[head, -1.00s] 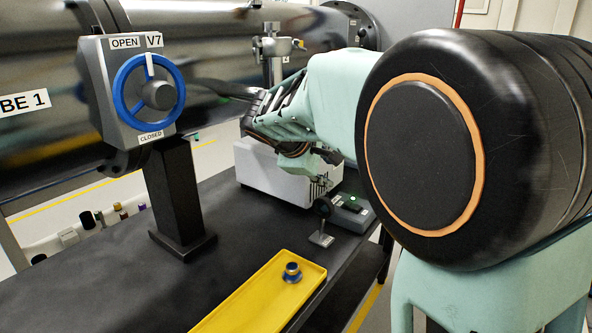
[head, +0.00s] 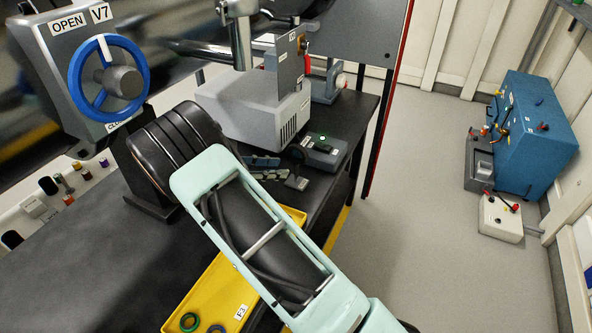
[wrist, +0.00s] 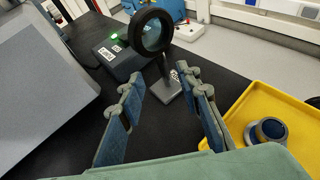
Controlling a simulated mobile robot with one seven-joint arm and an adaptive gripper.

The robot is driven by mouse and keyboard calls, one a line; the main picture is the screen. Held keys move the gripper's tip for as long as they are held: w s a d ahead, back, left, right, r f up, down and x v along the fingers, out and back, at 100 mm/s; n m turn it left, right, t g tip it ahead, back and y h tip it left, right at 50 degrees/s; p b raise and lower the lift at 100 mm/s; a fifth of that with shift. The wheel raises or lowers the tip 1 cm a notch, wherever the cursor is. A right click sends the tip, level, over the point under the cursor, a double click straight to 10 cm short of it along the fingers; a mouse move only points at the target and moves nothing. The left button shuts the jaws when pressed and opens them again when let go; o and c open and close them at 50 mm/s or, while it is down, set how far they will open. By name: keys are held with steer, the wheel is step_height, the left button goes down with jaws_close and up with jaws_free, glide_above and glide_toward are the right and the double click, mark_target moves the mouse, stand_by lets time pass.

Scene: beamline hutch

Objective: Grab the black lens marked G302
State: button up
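A black round lens (wrist: 152,33) stands upright on a small grey stand in the wrist view, ahead of my gripper (wrist: 164,82). A small label shows on its stand, but I cannot read it. In the head view, the lens (head: 296,154) stands on the dark bench, just right of my gripper (head: 266,168). My gripper is open, its two blue-grey fingers spread and nothing held between them. In the wrist view, the stand's foot shows in the gap between the fingers, beyond the tips. The lens looks apart from the fingers.
A grey device with a green light (head: 322,150) sits close behind the lens. A light grey box (head: 262,112) stands behind to the left. A yellow tray (head: 212,292) lies nearer, holding green and blue rings. Dark bench surrounds the stand.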

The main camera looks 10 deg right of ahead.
mark_target(297, 181)
steer(key=shift+d, duration=0.3)
steer(key=x, duration=0.7)
steer(key=shift+f+b, duration=0.1)
steer(key=shift+b, duration=0.3)
jaws_close()
